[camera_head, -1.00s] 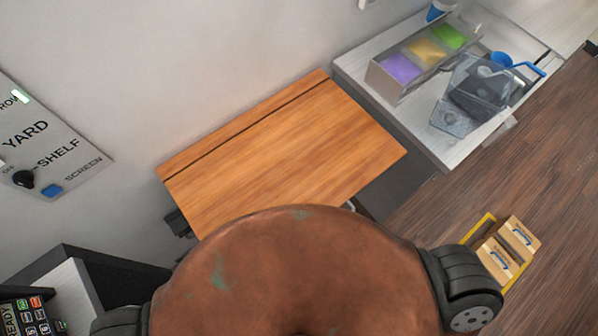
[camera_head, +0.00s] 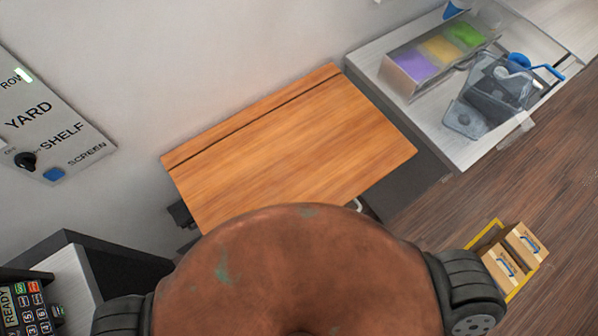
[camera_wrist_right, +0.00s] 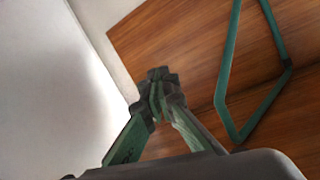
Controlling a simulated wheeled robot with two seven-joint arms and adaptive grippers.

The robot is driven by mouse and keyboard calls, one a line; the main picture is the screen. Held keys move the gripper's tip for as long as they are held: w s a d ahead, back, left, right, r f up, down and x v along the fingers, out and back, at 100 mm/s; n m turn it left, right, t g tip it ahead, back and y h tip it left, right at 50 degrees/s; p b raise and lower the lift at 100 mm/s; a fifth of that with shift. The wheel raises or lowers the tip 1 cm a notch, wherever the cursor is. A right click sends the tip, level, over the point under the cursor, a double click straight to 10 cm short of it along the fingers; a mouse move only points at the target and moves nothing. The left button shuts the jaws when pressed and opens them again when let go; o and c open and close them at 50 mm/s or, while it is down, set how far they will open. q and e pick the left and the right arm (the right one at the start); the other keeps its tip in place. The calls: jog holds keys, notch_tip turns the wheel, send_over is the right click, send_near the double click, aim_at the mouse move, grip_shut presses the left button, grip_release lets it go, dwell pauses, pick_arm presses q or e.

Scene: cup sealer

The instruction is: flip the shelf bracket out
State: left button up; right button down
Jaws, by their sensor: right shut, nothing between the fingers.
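The wooden shelf (camera_head: 290,150) sticks out from the wall in the head view, an orange-brown board with a dark seam near its wall side. Its underside is hidden there. In the right wrist view, a thin green angular frame (camera_wrist_right: 228,50), which looks like the shelf bracket, shows at the right against brown wood. My right gripper (camera_wrist_right: 157,78) is shut and empty, with its dark fingertips together left of the green frame and apart from it in the picture. It is out of sight in the head view, as is my left gripper.
A counter (camera_head: 462,150) at the upper right holds a tray with colored compartments (camera_head: 440,50) and a clear machine with a blue handle (camera_head: 500,90). Wooden boxes (camera_head: 515,255) stand on the floor at the lower right. A labelled wall panel (camera_head: 50,125) and a keypad (camera_head: 30,310) are at the left.

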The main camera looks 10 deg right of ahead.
jog(key=w+d+f+m+g+y+b, duration=0.1)
jog(key=w+f+m+g+y+b, duration=0.2)
jog(key=f, duration=0.5)
jog(key=w+d+f+m+g+y+b, duration=0.1)
jog(key=w+f+m+g+y+b, duration=0.2)
jog(key=f, duration=0.5)
jog(key=w+a+r+g+y+b, duration=0.1)
jog(key=w+r+y, duration=0.15)
jog(key=r, duration=0.25)
jog(key=w+a+r+n+g+y+b, duration=0.1)
jog(key=w+r+y+b, duration=0.15)
jog(key=r, duration=0.35)
jog(key=w+r+g+y+b, duration=0.1)
jog(key=w+r+y, duration=0.15)
jog(key=r, duration=0.25)
pick_arm(q)
notch_tip(320, 180, down, 10)
jog(key=s+p, duration=0.1)
jog(key=s, duration=0.2)
jog(key=shift+p, duration=0.3)
pick_arm(e)
jog(key=s+a+r, duration=0.1)
jog(key=a, duration=1)
jog(key=shift+a+r, duration=0.2)
jog(key=shift+a, duration=0.2)
pick_arm(q)
jog(key=shift+w+r, duration=0.15)
pick_arm(e)
jog(key=shift+s+a, duration=0.1)
jog(key=shift+s, duration=0.15)
